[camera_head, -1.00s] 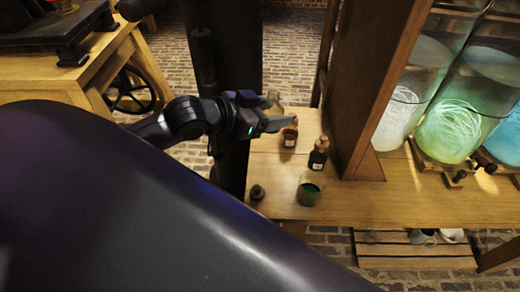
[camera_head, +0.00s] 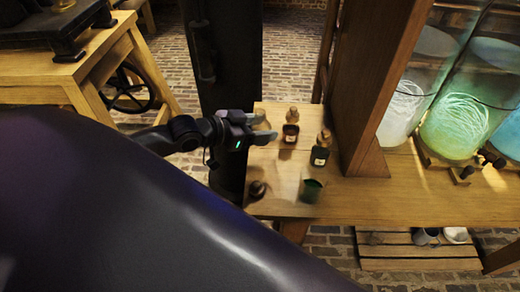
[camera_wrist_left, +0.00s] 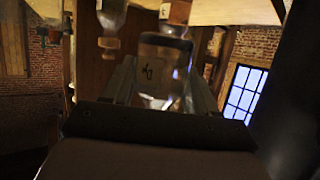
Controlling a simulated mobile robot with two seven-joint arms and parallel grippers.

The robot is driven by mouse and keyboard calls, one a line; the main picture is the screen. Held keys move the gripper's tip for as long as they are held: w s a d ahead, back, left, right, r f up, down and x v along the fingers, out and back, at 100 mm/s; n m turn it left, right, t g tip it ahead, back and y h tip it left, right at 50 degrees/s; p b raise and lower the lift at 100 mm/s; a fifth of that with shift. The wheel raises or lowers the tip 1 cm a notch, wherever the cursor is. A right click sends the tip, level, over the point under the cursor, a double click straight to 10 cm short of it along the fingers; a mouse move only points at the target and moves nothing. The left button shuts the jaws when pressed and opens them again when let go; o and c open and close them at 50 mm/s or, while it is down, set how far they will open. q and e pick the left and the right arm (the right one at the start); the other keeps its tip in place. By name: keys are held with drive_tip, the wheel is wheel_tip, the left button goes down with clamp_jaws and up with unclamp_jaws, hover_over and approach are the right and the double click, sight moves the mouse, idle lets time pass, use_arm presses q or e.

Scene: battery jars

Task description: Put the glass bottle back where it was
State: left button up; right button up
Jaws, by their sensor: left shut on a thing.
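The clear glass bottle (camera_head: 261,117) is small and blurred in the head view, at the left edge of the wooden table. My left gripper (camera_head: 264,128) is shut on it. In the left wrist view the glass bottle (camera_wrist_left: 162,62) shows between the two fingers, with a dark mark on its side. I cannot tell whether its base touches the tabletop. My right gripper is not in view.
An amber labelled bottle (camera_head: 290,133) stands just right of my left gripper. A dark stoppered bottle (camera_head: 320,152), a green cup (camera_head: 310,190) and a small dark item (camera_head: 257,190) share the table (camera_head: 385,200). A wooden post (camera_head: 365,90) and large glowing jars (camera_head: 455,125) are at right.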

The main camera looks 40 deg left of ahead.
use_arm(q)
wheel_tip(320, 180, down, 3)
drive_tip(key=shift+r, duration=0.1)
drive_tip(key=shift+f+b, duration=0.3)
drive_tip(key=shift+f, duration=0.15)
wheel_tip(320, 180, down, 4)
drive_tip(key=shift+r+b, duration=0.25)
drive_tip(key=shift+b, duration=0.25)
drive_tip(key=shift+f, duration=0.2)
drive_tip(key=shift+f, duration=0.15)
drive_tip(key=o, duration=1.1)
